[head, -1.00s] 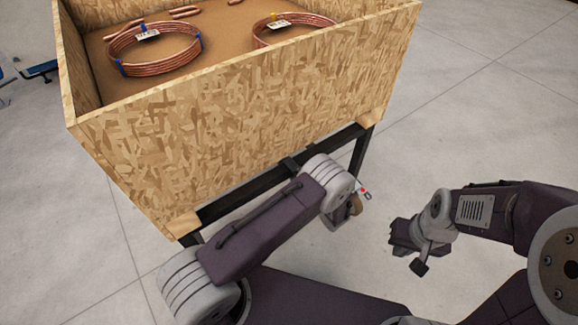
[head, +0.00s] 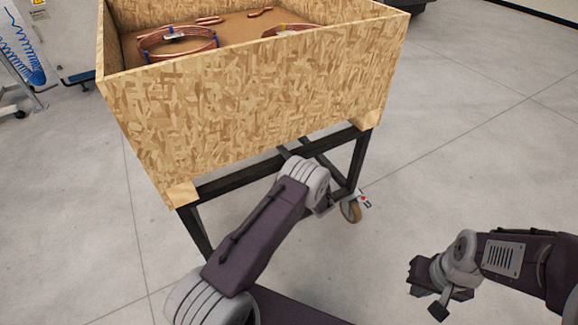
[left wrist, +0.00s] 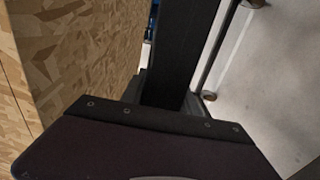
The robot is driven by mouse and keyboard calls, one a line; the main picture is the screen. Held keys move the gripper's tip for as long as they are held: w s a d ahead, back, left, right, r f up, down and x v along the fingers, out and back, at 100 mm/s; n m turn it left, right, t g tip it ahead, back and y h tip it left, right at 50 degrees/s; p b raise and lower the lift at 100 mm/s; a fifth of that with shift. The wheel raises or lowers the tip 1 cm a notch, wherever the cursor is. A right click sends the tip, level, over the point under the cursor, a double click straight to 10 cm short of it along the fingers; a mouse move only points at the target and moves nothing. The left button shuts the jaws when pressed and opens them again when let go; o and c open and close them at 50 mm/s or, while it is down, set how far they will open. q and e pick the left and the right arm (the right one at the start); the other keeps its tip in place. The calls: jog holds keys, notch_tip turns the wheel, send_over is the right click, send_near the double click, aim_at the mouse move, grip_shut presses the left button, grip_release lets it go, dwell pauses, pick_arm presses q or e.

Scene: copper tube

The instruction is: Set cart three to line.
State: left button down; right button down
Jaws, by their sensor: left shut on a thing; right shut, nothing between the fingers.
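The cart is an open chipboard crate (head: 245,105) on a black metal frame (head: 240,177) with a caster (head: 351,212) at the near right leg. Copper coils (head: 178,42) lie inside it. No cart number is readable. My left gripper (left wrist: 165,95) is shut on the black frame bar (left wrist: 178,50) below the crate's near wall. In the head view my own wrist hides its fingers. My right gripper (head: 418,277) is shut and empty, above the floor to the right of the cart, apart from it. No floor line that I can identify as the task's line shows.
A stand with blue coiled hose (head: 22,55) and a blue-ended bar (head: 80,76) are left of the cart. A dark object (head: 405,5) is at the far right behind it. The grey floor (head: 480,130) to the right is clear, with thin joint lines.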

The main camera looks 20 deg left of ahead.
pick_arm(q)
jog(key=b+x, duration=0.3)
jog(key=x, duration=0.7)
jog(key=shift+b, duration=0.4)
jog(key=shift+a, duration=0.15)
jog(key=c, duration=0.9)
grip_release()
